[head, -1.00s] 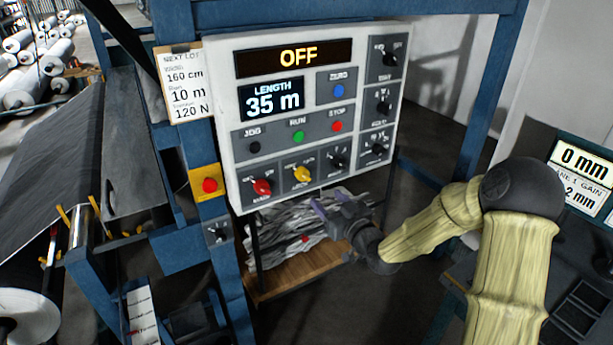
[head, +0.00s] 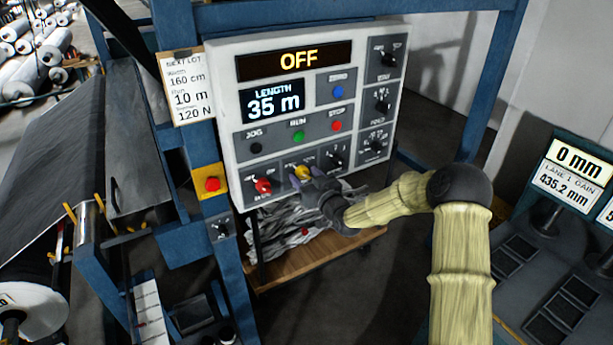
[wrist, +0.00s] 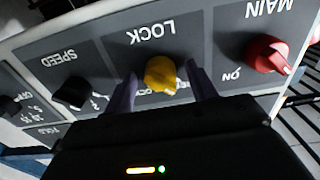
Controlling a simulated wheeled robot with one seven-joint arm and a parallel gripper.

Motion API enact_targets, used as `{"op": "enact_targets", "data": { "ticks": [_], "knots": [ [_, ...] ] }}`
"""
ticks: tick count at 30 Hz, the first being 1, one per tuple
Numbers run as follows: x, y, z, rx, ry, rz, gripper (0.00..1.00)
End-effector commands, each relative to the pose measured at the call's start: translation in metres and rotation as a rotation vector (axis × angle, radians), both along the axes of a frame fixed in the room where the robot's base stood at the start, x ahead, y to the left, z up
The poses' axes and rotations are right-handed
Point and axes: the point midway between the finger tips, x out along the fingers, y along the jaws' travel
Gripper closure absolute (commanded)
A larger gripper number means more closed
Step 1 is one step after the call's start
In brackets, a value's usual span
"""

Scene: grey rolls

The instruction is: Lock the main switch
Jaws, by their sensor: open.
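The white control panel (head: 222,100) shows OFF on its top display. The red MAIN knob (head: 263,186) is at its lower left; it also shows at the right of the wrist view (wrist: 266,53). The yellow LOCK knob (head: 302,172) is just right of it. In the wrist view the yellow LOCK knob (wrist: 161,75) lies between the two purple fingers of my gripper (wrist: 160,92). My gripper (head: 306,183) is open, one finger on each side of the knob. I cannot tell whether the fingers touch it. The lettering below the knob is partly hidden.
The black SPEED knob (wrist: 75,92) is beside the LOCK knob. The red button on a yellow plate (head: 212,184) is left of the panel. A blue frame post (head: 497,85) stands to the right. A cart with grey scraps (head: 285,272) sits below the panel.

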Motion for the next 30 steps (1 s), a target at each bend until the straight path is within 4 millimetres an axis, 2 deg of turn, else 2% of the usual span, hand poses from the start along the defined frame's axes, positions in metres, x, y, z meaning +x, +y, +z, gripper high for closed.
{"op": "enact_targets", "data": {
  "ticks": [4, 11, 22, 30],
  "knots": [
    [-0.0002, 0.0, -0.0001, 0.0, 0.0, 0.0, 0.43],
    [-0.0003, -0.0002, 0.0001, 0.0, 0.0, 0.0, 0.88],
    [-0.0003, -0.0007, -0.001, 0.028, 0.018, -0.001, 0.88],
    [-0.0002, -0.0013, -0.0031, 0.135, 0.089, -0.002, 0.88]
  ]
}}
